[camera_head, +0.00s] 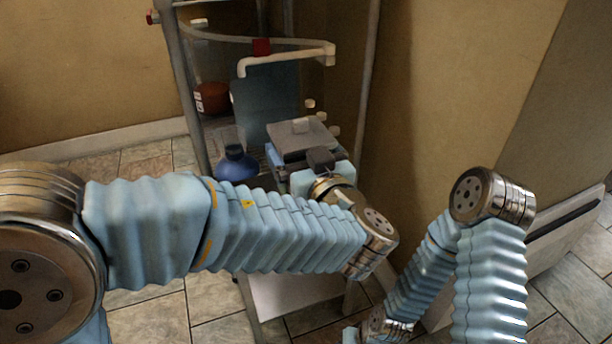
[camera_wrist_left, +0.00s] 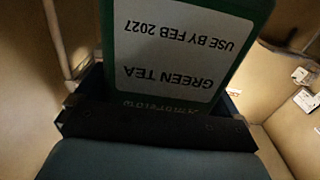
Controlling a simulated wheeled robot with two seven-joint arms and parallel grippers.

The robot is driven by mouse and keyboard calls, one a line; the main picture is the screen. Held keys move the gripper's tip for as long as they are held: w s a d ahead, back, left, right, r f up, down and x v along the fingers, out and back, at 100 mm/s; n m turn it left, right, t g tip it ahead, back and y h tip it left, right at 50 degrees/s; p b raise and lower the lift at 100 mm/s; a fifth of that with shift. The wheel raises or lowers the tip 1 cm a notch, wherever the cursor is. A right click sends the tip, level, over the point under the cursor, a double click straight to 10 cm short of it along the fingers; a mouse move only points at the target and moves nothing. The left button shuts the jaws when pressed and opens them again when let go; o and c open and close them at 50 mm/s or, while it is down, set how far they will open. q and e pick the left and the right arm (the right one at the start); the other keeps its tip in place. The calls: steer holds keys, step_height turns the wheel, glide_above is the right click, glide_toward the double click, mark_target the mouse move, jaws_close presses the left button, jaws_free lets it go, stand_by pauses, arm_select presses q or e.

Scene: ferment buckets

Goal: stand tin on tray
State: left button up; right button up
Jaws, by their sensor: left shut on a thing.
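A green tin (camera_wrist_left: 116,45) with a white label reading "GREEN TEA, USE BY FEB 2027" fills the upper middle of the left wrist view. The label reads upside down there. My left gripper (camera_wrist_left: 155,125) is shut on this tin; its dark front edge crosses the tin's near end. In the head view my left gripper (camera_head: 320,158) is at the rack, past the end of my left arm. I cannot make out the tin or a tray for sure in the head view; my arm and wrist cover part of that area. My right gripper is out of view.
A metal-framed rack (camera_head: 186,95) stands by the wall. It holds a blue round-bodied flask (camera_head: 236,166), a brown-orange jar (camera_head: 212,97) and a grey box-like thing (camera_head: 300,137) close to my left gripper. A white lower shelf (camera_head: 290,297) shows below my arm.

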arm_select(q)
steer(key=w+f, duration=0.2)
steer(key=w+d+f, duration=0.1)
steer(key=w+f, duration=0.1)
steer(key=f, duration=0.1)
steer(key=shift+d+f, duration=0.1)
steer(key=shift+f, duration=0.1)
steer(key=f, duration=0.3)
steer(key=shift+w+d+f, duration=0.1)
steer(key=shift+w+f, duration=0.2)
steer(key=shift+f+b, duration=0.2)
steer(key=shift+b, duration=0.5)
steer(key=o, duration=0.8)
steer(key=shift+r, duration=0.1)
